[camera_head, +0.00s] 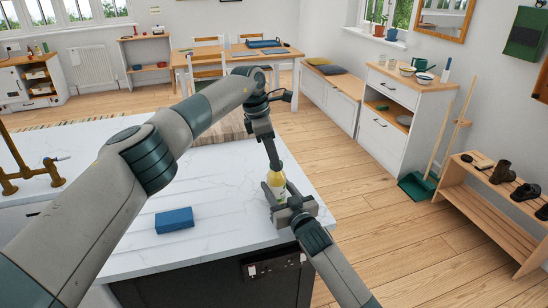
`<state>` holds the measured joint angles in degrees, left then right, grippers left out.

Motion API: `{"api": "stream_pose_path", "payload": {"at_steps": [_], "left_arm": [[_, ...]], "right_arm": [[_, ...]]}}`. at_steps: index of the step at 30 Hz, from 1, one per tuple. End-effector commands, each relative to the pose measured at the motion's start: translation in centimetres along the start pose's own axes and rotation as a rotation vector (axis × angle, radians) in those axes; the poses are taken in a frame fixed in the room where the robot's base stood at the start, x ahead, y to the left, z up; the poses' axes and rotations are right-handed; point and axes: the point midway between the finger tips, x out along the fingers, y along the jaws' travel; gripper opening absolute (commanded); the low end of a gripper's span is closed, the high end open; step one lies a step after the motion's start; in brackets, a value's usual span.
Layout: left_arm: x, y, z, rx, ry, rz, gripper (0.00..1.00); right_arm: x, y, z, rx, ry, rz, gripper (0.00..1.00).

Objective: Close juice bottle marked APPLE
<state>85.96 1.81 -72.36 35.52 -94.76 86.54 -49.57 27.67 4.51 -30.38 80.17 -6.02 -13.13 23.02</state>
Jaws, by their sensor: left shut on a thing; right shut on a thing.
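The juice bottle (276,180), clear with yellow juice and a pale label, stands upright near the right end of the white counter. The lettering on its label is too small to read. My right gripper (278,196) is shut around the bottle's lower body from the front right. My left gripper (275,163) points down from above and is shut at the bottle's top. The fingers hide the cap, and I cannot tell whether it sits fully on the neck.
A blue block (174,220) lies on the white counter (225,180) left of the bottle. A wooden board (222,127) lies behind. A brass tap (30,170) stands at the far left. The counter's right edge is close to the bottle.

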Motion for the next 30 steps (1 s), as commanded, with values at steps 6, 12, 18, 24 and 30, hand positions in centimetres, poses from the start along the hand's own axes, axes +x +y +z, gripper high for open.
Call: {"api": "stream_pose_path", "payload": {"at_steps": [6,12,18,24,30], "left_arm": [[-0.1,0.1,0.0,-0.001,0.0,0.001,0.48],[-0.1,0.0,0.0,-0.001,0.0,0.001,0.48],[-1.4,0.1,0.4,-0.001,0.0,0.002,0.48],[-3.5,0.1,1.0,-0.001,0.0,0.003,0.48],[-4.3,0.0,1.2,-0.001,0.0,0.0,0.48]], "right_arm": [[0.0,0.1,0.1,0.0,-0.002,0.001,0.0],[0.0,0.0,0.1,0.0,-0.002,0.001,0.0],[0.0,0.0,0.1,0.0,-0.002,0.001,0.0],[0.0,0.0,0.1,0.0,-0.002,0.001,0.0],[0.0,0.0,0.1,0.0,-0.002,0.001,0.0]]}}
